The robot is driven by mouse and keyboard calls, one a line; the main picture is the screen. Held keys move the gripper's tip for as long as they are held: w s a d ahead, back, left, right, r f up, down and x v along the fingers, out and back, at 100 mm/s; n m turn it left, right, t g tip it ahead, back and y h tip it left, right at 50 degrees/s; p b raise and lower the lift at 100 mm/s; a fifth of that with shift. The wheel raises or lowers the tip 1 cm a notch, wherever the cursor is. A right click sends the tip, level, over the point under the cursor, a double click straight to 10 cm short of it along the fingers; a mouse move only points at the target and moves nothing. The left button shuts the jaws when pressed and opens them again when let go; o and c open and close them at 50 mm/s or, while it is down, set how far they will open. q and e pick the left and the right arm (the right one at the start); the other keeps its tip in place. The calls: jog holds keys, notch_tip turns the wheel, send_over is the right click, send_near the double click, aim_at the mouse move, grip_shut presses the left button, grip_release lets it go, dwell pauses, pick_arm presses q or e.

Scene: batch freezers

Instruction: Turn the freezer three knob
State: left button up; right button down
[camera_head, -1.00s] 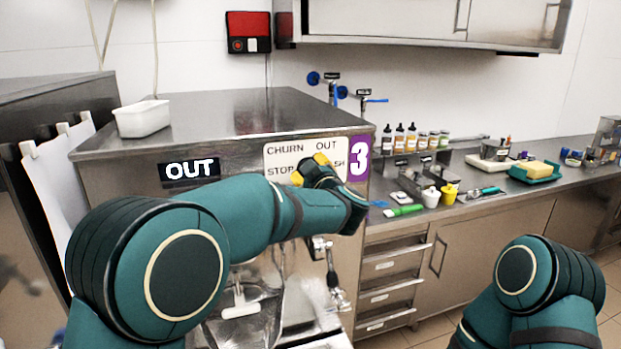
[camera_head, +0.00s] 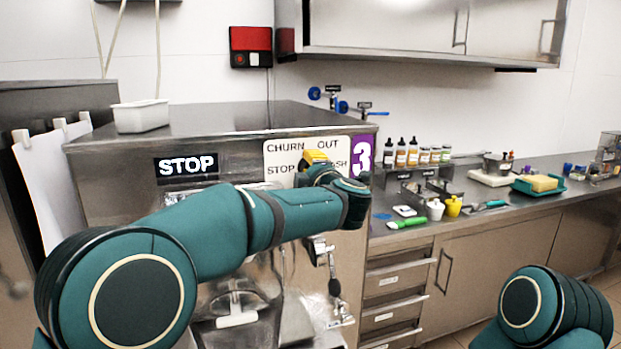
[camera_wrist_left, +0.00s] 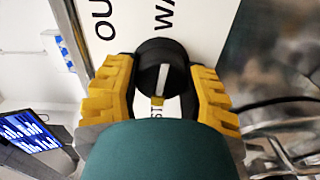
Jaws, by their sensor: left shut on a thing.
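Freezer three is the steel cabinet (camera_head: 250,118) at the left of the head view, marked with a purple 3 sign (camera_head: 361,157). Its white dial plate (camera_head: 281,157) reads CHURN, OUT, STOP and a partly hidden word ending in SH. The display (camera_head: 186,165) reads STOP. My left gripper (camera_head: 316,158) is at the plate. In the left wrist view, the black round knob (camera_wrist_left: 158,58) with a white pointer line sits between the yellow fingers of my left gripper (camera_wrist_left: 163,85), which is shut on it. My right gripper is out of view; only my right arm shows.
A white tub (camera_head: 140,116) stands on the freezer top. A spout and handle (camera_head: 322,252) hang on the front below my left gripper. The counter to the right holds bottles (camera_head: 413,152), cups (camera_head: 453,206) and a green-handled tool (camera_head: 406,222).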

pick_arm(q)
jog(key=shift+a+r+n, duration=0.1)
jog(key=shift+n, duration=0.4)
jog(key=shift+b, duration=0.3)
jog(key=o, duration=1.2)
jog(key=shift+w, duration=0.1)
jog(key=v, duration=1.2)
